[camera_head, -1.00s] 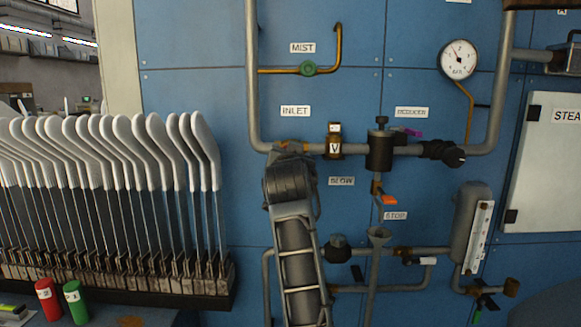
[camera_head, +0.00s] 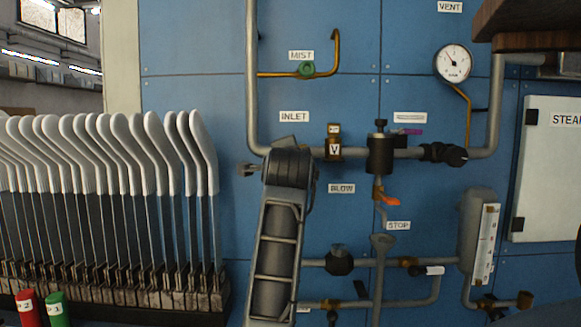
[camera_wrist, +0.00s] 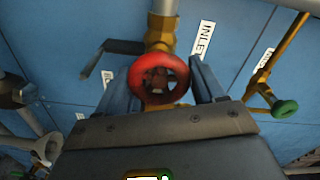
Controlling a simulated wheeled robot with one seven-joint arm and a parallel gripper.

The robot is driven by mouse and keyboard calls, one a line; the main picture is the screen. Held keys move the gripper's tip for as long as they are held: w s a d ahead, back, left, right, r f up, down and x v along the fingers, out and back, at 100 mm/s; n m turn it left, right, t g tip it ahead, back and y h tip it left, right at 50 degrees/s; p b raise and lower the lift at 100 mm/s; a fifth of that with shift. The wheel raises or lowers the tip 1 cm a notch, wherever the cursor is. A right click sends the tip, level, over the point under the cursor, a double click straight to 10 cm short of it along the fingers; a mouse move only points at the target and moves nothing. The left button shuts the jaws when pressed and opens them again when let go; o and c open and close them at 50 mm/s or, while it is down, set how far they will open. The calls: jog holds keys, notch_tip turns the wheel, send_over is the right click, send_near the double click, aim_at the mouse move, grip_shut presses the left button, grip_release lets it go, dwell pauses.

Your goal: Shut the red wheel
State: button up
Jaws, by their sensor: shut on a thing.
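The red wheel (camera_wrist: 158,79) sits on a brass valve on the pipe, beside the INLET label. It shows in the wrist view. My gripper (camera_wrist: 160,76) has one finger on each side of the wheel and is shut on it at the rim. In the head view my arm covers the red wheel, under the INLET label (camera_head: 294,117), and the fingertips are hidden there. How far the wheel is turned cannot be told.
A green wheel (camera_head: 307,69) sits on the MIST pipe above. A brass V fitting (camera_head: 334,143) and a dark reducer (camera_head: 380,152) are close on the right. White sock boards (camera_head: 150,150) stand in a rack at left. A gauge (camera_head: 453,63) hangs upper right.

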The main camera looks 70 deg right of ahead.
jog(key=shift+f+m+b, duration=0.25)
jog(key=shift+m+b, duration=0.75)
jog(key=shift+m, duration=0.7)
jog(key=o, duration=1)
jog(key=shift+r, duration=0.15)
jog(key=p+v, duration=0.1)
jog(key=v, duration=0.6)
jog(key=shift+s+a, duration=0.15)
jog(key=shift+a, duration=0.25)
